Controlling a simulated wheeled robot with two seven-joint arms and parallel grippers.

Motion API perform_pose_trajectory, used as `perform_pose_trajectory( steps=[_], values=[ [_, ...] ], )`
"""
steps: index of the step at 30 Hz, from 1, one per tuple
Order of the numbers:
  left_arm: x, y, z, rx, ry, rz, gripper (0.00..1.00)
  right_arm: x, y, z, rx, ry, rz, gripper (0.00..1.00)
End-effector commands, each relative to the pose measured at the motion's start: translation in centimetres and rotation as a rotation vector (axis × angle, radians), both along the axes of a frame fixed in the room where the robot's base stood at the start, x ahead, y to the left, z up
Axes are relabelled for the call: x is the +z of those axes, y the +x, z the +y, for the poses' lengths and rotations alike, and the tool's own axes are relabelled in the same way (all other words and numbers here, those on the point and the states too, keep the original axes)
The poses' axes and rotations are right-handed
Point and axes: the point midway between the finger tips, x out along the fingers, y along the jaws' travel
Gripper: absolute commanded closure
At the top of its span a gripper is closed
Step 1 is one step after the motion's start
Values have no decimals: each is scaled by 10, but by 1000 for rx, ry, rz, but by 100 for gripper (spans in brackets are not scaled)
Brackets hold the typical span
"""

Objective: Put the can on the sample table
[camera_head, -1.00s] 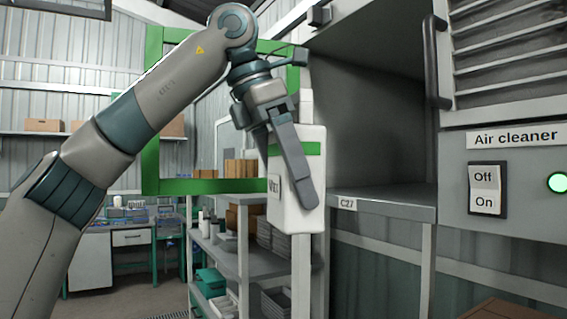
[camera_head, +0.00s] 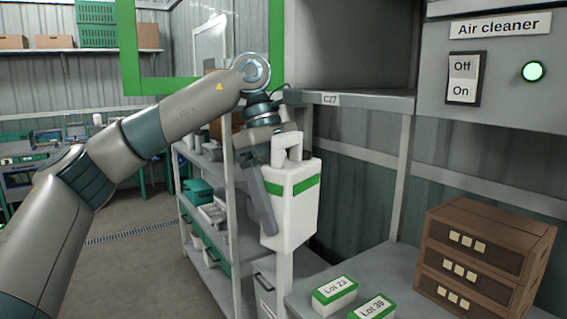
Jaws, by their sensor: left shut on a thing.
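The can (camera_head: 298,217) is a white canister with a green band and a handle on top. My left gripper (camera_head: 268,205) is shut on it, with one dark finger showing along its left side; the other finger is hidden. The can hangs roughly upright, in front of the post below the C27 shelf and over the back left of a grey table (camera_head: 400,268). No sign names this table in view. I cannot tell whether the can's base is clear of everything behind it. My right gripper is not in view.
On the grey table stand the Lot 23 box (camera_head: 334,296), the Lot 39 box (camera_head: 373,308) and a brown drawer unit (camera_head: 478,262). Bare tabletop shows behind the boxes. A loaded shelf rack (camera_head: 232,222) stands left of the can. The air cleaner switch (camera_head: 463,78) is above right.

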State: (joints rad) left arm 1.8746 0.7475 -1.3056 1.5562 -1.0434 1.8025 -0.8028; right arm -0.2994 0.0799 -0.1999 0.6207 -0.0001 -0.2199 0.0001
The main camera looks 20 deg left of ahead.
Motion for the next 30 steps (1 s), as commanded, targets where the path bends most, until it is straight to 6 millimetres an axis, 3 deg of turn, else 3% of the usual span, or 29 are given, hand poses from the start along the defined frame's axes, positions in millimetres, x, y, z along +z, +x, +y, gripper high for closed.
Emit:
perform_pose_trajectory(
  steps=[11, 21, 27, 30],
  values=[
    [-112, -11, -6, -503, -1, 8, 79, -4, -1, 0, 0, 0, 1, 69],
    [-215, -44, -11, -1001, -7, 19, 79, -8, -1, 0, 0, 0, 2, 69],
    [-257, -64, -12, -1228, -19, 24, 79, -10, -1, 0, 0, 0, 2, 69],
    [-268, -70, -12, -1295, -24, 25, 79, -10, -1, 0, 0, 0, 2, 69]
  ],
)
